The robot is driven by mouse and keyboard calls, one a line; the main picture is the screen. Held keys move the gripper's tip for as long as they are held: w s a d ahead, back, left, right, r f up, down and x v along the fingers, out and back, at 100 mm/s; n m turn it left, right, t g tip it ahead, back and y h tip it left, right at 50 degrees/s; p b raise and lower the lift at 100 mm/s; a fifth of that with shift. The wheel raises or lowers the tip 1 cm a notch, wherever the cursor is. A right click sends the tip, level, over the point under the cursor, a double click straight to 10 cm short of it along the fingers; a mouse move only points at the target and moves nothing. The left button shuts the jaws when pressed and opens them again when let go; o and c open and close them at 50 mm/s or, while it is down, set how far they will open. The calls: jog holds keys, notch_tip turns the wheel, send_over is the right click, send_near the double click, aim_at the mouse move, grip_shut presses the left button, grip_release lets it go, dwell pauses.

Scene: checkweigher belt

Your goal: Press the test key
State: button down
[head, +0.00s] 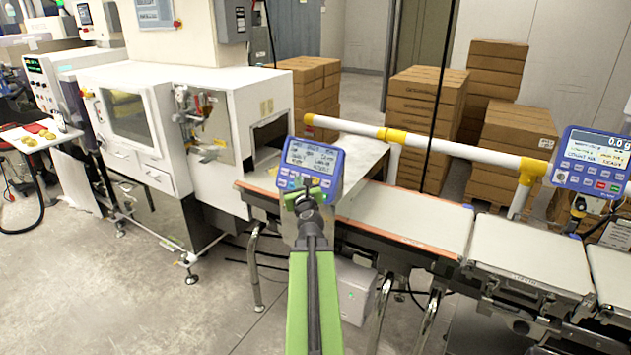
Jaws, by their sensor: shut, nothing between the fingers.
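A blue control panel (312,158) with a small lit screen and a row of keys stands at the near end of the belt, in the middle of the head view. My gripper (303,196) is shut and empty. It is in front of the panel's lower edge and covers part of it. I cannot tell whether it touches a key. A second blue panel (592,160) stands at the right; its screen reads 0.0 g and it has several coloured keys. The key labels are too small to read, so I cannot tell which one is the test key.
A conveyor belt (415,215) runs from the white machine (135,115) to the right. A white and yellow rail (440,143) crosses above it. Stacks of brown boxes (425,105) stand behind. The grey floor (130,290) at the lower left is clear.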

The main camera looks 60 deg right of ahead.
aim_at(315, 180)
jog(key=d+f+b, duration=0.4)
jog(key=d, duration=0.3)
jog(key=shift+d, duration=0.4)
jog(key=shift+d+f, duration=0.1)
dwell(1.9)
jog(key=shift+d+f, duration=0.1)
jog(key=shift+d, duration=0.15)
jog(key=shift+d+f+b, duration=0.15)
jog(key=shift+d+b, duration=0.25)
dwell(0.6)
jog(key=shift+a, duration=0.1)
jog(key=shift+a+r+p, duration=0.35)
jog(key=shift+a+p, duration=0.05)
jog(key=shift+a, duration=0.25)
